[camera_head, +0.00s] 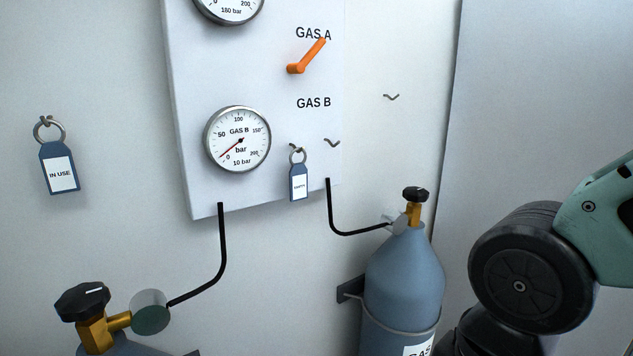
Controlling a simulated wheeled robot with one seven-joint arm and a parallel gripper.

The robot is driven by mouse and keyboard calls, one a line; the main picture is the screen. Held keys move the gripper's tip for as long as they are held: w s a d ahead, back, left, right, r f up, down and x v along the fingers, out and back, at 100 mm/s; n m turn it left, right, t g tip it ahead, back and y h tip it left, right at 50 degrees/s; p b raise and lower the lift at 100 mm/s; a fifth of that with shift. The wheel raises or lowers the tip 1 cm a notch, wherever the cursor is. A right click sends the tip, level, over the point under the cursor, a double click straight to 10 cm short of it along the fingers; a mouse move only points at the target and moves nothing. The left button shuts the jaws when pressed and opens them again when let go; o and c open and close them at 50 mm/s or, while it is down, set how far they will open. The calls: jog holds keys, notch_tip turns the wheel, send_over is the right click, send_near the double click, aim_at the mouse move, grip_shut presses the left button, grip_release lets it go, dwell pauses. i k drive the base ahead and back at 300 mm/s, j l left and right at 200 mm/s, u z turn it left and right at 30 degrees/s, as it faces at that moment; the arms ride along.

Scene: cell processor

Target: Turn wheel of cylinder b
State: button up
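Two grey-blue gas cylinders with brass valves and black wheels stand by the wall. The right cylinder (403,275) is held by a bracket, and its small black wheel (415,194) sits on top. Its label starts with "GAS", but the letter after it is cut off. At the bottom left, the nearer cylinder (125,346) shows only its top, with a larger black wheel (82,301) bearing a white mark. I cannot tell which one is cylinder b. My gripper is out of view; only part of my arm shows at the right.
A white panel (270,90) carries a GAS B gauge (238,139), an orange lever (307,56) beside GAS A, and a hanging blue tag (298,180). An "IN USE" tag (60,168) hangs at the left. Black pipes (222,245) run from the panel to both valves.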

aim_at(81, 303)
jog(key=u, duration=1.5)
